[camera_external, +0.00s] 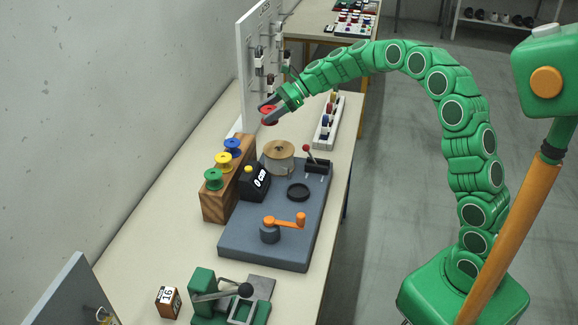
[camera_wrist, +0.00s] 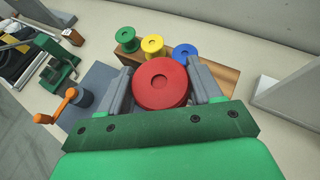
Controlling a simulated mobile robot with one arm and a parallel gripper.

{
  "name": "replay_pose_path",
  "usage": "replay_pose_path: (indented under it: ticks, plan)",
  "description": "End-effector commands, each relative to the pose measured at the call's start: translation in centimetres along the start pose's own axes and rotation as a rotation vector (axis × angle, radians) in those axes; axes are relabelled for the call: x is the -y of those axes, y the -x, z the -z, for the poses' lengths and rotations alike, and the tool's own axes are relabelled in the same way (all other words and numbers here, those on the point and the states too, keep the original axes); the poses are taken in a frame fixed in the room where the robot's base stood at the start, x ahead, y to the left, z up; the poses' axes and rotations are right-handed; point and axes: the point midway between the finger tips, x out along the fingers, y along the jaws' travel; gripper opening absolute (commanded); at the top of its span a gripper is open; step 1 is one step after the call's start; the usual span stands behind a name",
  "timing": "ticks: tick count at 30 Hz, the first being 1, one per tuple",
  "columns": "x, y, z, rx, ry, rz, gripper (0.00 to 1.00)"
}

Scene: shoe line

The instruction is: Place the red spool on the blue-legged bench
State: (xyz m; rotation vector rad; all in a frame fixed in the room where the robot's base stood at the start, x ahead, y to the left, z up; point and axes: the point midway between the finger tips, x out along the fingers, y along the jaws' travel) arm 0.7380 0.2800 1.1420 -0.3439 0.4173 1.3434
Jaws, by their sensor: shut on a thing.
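The red spool (camera_wrist: 160,84) is held between the two grey fingers of my gripper (camera_wrist: 162,88) in the wrist view. In the external view my gripper (camera_external: 268,111) is shut on the red spool (camera_external: 269,115), up in the air above the far part of the near bench (camera_external: 145,235). Below and nearer is a wooden block with green, yellow and blue spools.
The wooden block (camera_external: 222,195) holds green (camera_external: 213,179), yellow (camera_external: 222,160) and blue (camera_external: 232,147) spools. A blue-grey winding station (camera_external: 262,245) with an orange crank stands beside it. A white upright panel (camera_external: 244,60) is close behind my gripper. A white rack (camera_external: 328,122) stands to the right.

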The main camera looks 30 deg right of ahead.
Motion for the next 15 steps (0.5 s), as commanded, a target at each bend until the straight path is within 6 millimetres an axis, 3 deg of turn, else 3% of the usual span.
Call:
replay_pose_path:
  ticks: [8, 11, 15]
  plan:
    - [-0.3, -0.1, -0.1, 0.001, 0.001, -0.003, 0.34]
    - [-0.9, -1.1, -0.3, 0.004, 0.006, -0.013, 0.34]
    - [-2.7, -3.8, -1.0, 0.013, 0.021, -0.038, 0.34]
